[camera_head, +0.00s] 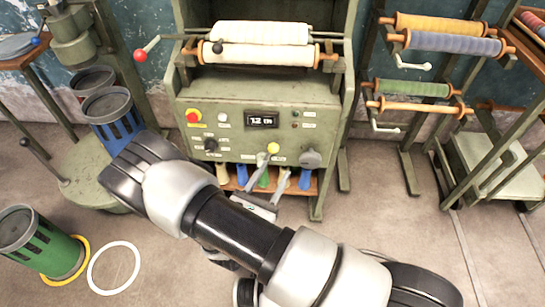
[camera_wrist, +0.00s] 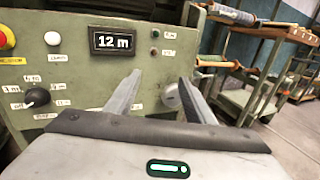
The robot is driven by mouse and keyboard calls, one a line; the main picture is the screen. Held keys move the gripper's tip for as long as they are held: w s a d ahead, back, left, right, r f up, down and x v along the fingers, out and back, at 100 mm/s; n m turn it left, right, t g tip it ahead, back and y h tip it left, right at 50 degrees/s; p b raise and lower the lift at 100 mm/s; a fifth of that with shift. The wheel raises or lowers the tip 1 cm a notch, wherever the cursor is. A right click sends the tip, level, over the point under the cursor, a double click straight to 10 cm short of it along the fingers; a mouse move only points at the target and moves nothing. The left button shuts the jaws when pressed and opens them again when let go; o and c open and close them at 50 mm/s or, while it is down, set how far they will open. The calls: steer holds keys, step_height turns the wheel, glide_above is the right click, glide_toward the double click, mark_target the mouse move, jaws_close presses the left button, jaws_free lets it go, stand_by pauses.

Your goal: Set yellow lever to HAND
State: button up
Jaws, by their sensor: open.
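The yellow lever's round knob (camera_head: 273,148) shows in the head view on the lower middle of the green control panel (camera_head: 225,138). Small white labels sit near it, but their words are too small to read. My gripper (camera_head: 274,165) is open in front of the panel, just below the yellow knob. In the wrist view my gripper (camera_wrist: 159,76) has its two fingers apart, and no yellow lever can be made out; the left finger covers part of the panel. Whether a finger touches the lever, and which position it is set to, I cannot tell.
A grey knob (camera_head: 310,158) is close right of the lever. A black selector (camera_head: 211,145), a red button (camera_head: 193,116) and a "12 m" display (camera_head: 262,121) share the panel. Coloured handles hang below it. A red-balled lever (camera_head: 140,55) projects at upper left.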

steer(key=s+a+f+n+t+y+b, duration=0.1)
steer(key=s+a+f+n+y, duration=0.2)
steer(key=f, duration=0.4)
steer(key=n+y+b, duration=0.1)
steer(key=n+b, duration=0.1)
steer(key=b, duration=0.1)
glide_toward(272, 152)
steer(key=w, duration=0.3)
steer(key=w+d, duration=0.1)
steer(key=w, duration=0.2)
steer(key=w+d, duration=0.1)
steer(key=w, duration=0.3)
jaws_close()
